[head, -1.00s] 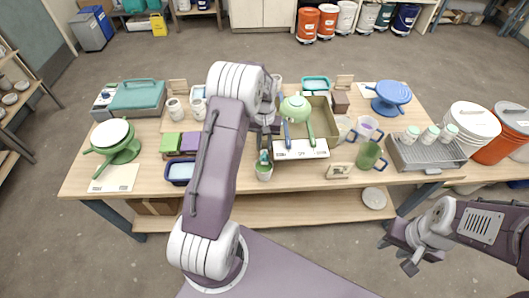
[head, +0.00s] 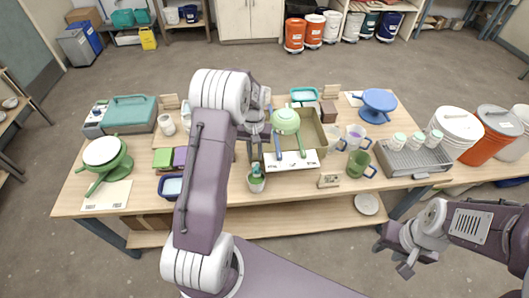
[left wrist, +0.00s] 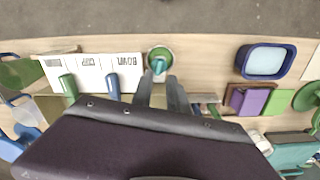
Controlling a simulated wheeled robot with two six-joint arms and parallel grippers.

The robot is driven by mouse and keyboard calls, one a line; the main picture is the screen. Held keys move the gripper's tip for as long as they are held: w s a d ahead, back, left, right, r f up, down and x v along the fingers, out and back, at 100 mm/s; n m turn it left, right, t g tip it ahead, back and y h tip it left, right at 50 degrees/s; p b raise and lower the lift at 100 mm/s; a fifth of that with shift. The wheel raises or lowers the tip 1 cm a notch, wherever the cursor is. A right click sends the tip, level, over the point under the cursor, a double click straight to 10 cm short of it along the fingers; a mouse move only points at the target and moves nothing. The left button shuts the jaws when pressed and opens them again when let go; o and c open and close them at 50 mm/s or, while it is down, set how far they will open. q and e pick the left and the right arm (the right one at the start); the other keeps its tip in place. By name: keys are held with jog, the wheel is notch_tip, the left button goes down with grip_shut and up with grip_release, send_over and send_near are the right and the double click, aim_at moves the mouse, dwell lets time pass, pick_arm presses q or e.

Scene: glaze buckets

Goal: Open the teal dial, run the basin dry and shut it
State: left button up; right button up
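I cannot make out a teal dial for certain. A small green-rimmed pot with a teal top (head: 256,184) stands at the table's front edge; it also shows in the left wrist view (left wrist: 160,53). A navy basin-like tray with a pale blue inside (head: 171,187) sits to its left, also in the left wrist view (left wrist: 267,61). My left gripper (head: 254,138) is over the table behind the pot; its fingers (left wrist: 160,88) are apart and empty, pointing towards the pot. My right gripper (head: 394,258) hangs in front of the table, fingers apart and empty.
A tray (head: 329,135) holds a round green vessel (head: 285,120); blue and green handles reach over a white label card (head: 292,163). A teal-topped box (head: 130,112) stands left. Mugs, a grey rack (head: 413,160) and lidded buckets (head: 456,127) stand right.

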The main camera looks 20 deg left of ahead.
aim_at(256, 169)
pick_arm(q)
notch_tip(256, 169, down, 9)
jog(key=p, duration=0.2)
jog(key=shift+f+p, duration=0.1)
jog(key=shift+p, duration=0.2)
grip_shut()
